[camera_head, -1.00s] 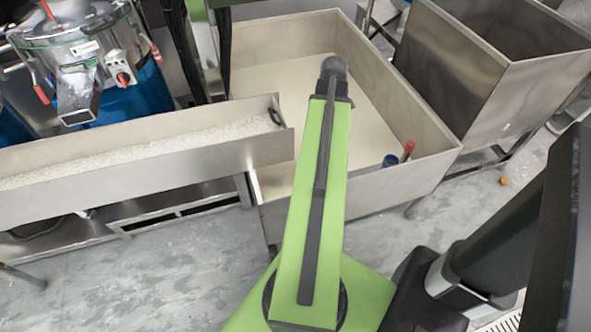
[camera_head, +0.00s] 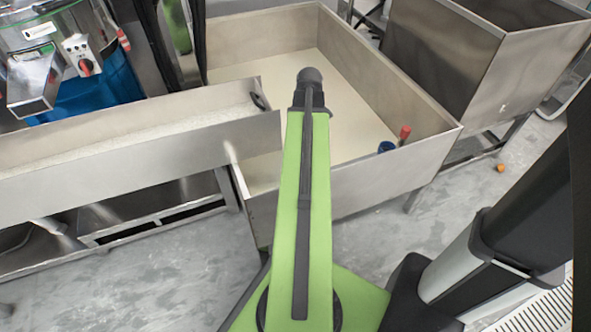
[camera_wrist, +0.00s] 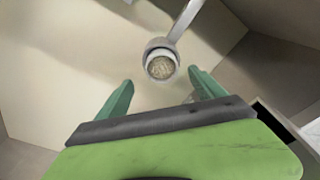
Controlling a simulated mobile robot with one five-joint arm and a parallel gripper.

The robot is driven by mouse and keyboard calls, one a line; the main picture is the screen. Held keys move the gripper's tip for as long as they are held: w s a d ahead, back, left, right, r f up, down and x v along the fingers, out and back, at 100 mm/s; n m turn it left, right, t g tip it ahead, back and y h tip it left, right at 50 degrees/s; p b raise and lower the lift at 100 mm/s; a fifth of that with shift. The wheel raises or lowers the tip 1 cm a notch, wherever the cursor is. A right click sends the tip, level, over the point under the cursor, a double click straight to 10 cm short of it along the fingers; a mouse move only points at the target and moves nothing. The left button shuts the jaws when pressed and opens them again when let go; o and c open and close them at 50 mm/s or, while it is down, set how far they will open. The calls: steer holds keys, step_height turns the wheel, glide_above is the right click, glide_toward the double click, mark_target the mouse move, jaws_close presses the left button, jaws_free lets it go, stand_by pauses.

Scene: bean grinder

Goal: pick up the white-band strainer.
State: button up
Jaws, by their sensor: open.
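The white-band strainer (camera_wrist: 161,46) shows in the wrist view as a small round cup with a pale rim. Its inside (camera_wrist: 161,67) is tan, and a thin grey handle runs up to the right. My gripper (camera_wrist: 160,86) is open, with one green finger on each side below the strainer in the picture. The strainer appears just beyond the fingertips, centred between them, and I see no contact. In the head view my arm hides the gripper and the strainer.
A shallow metal bin (camera_head: 400,201) with a pale floor surrounds the work area. A blue item (camera_head: 386,147) and a red one (camera_head: 405,132) are at its right wall. A metal trough (camera_head: 130,165) reaches over its left side. A deeper metal bin (camera_head: 450,75) stands at right.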

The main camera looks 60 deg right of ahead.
steer(key=f+b, duration=0.1)
steer(key=f, duration=0.1)
steer(key=f+b, duration=0.4)
steer(key=shift+w+a+f, duration=0.2)
steer(key=shift+w, duration=0.1)
steer(key=shift+r, duration=0.15)
jaws_close()
